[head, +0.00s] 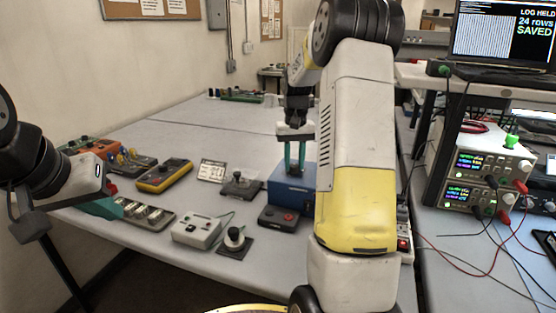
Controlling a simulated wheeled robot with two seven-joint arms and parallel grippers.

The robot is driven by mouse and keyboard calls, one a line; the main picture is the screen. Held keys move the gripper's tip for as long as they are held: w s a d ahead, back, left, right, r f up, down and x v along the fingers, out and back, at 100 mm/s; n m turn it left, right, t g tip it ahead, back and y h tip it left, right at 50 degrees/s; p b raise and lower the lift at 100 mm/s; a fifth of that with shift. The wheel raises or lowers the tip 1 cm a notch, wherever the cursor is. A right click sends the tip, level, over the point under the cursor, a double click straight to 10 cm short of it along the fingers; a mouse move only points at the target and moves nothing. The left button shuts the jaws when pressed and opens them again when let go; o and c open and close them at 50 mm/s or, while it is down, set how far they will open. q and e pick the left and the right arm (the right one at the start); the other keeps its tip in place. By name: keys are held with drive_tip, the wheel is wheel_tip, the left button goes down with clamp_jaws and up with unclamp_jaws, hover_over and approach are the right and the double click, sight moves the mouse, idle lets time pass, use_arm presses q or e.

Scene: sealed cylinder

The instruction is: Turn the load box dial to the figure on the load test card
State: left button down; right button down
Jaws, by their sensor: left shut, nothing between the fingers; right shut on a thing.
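The blue box (289,196), which I take to be the load box, stands on the table just left of my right forearm. My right gripper (295,170) points straight down at its top, its teal fingers shut on what seems to be the dial. The fingers mostly hide the dial, and its setting cannot be read. A small white card (212,171) with dark print stands behind and left of the box, likely the load test card. Its figure is too small to read. My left gripper (108,207) is shut and empty over the left side of the table.
A yellow meter (165,175) lies further left. Power supplies (490,167) stand at right. The far table is mostly clear.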

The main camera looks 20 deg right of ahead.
sight(294, 165)
drive_tip(key=n, duration=0.4)
drive_tip(key=shift+n, duration=0.3)
drive_tip(key=shift+r+n, duration=0.1)
drive_tip(key=shift+n, duration=1.9)
drive_tip(key=c, duration=1.1)
unclamp_jaws()
wheel_tip(294, 165, up, 8)
drive_tip(key=shift+f, duration=0.2)
